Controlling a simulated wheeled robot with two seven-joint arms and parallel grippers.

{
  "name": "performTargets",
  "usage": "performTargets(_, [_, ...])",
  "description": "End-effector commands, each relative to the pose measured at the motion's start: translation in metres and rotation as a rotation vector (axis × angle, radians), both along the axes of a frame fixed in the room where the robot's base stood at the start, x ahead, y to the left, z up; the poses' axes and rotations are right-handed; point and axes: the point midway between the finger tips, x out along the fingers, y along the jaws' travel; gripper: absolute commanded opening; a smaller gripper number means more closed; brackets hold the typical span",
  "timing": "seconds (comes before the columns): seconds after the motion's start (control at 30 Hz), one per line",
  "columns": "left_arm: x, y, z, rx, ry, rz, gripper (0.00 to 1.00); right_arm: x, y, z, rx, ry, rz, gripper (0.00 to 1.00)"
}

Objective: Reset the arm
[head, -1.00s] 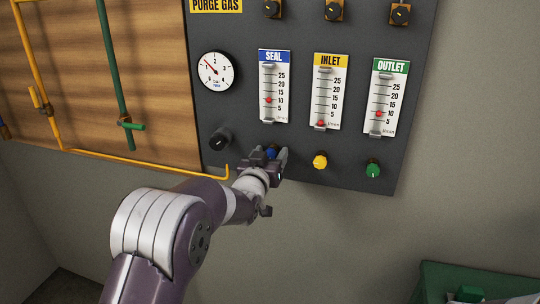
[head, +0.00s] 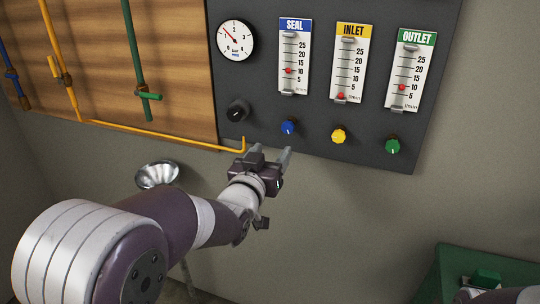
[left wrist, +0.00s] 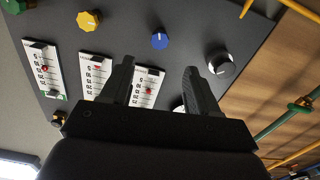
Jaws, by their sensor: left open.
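My left gripper (head: 270,158) is open and empty, just below the lower edge of the dark panel (head: 330,20) in the head view. The blue knob (head: 288,127) sits above the fingertips, apart from them. In the left wrist view the open left gripper (left wrist: 158,75) shows with the blue knob (left wrist: 160,41) beyond and between its fingers, with a gap. The yellow knob (head: 338,136), green knob (head: 392,146) and black knob (head: 238,111) are on the same panel row.
SEAL (head: 293,60), INLET (head: 350,65) and OUTLET (head: 409,70) gauges and a round dial (head: 235,40) are on the panel. A yellow pipe (head: 165,135) runs left of the gripper. Wall space below the panel is clear.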

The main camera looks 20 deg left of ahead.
Motion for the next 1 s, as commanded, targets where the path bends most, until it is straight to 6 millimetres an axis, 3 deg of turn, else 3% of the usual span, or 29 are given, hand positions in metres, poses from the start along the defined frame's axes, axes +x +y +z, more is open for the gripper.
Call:
performTargets(0.27, [0.0,0.0,-0.003,0.007,0.014,0.001,0.6,0.0,0.0,0.0,0.0,0.0,0.0,0.43])
performTargets(0.37, [-0.006,0.003,-0.04,0.031,0.178,0.012,0.6,0.0,0.0,0.0,0.0,0.0,0.0,0.43])
performTargets(0.47, [-0.046,0.007,-0.1,0.067,0.546,0.024,0.6,0.0,0.0,0.011,0.0,0.001,0.0,0.43])
performTargets(0.53, [-0.096,0.006,-0.13,0.088,0.848,0.011,0.6,0.0,0.0,0.03,0.0,0.0,0.0,0.43])
performTargets(0.6, [-0.15,0.002,-0.142,0.102,1.113,-0.012,0.6,0.0,0.0,0.049,0.0,0.0,0.0,0.43])
performTargets(0.7, [-0.214,-0.003,-0.137,0.109,1.387,-0.044,0.6,0.0,0.0,0.076,0.0,0.0,0.0,0.43])
performTargets(0.73, [-0.225,-0.004,-0.13,0.11,1.434,-0.052,0.6,0.0,0.0,0.085,0.0,0.0,0.0,0.43])
performTargets(0.8, [-0.228,-0.007,-0.122,0.112,1.451,-0.057,0.6,0.0,0.0,0.095,0.0,-0.001,0.0,0.43])
performTargets(1.0, [-0.226,-0.008,-0.127,0.115,1.451,-0.06,0.6,0.0,0.0,0.09,0.0,0.0,0.0,0.43])
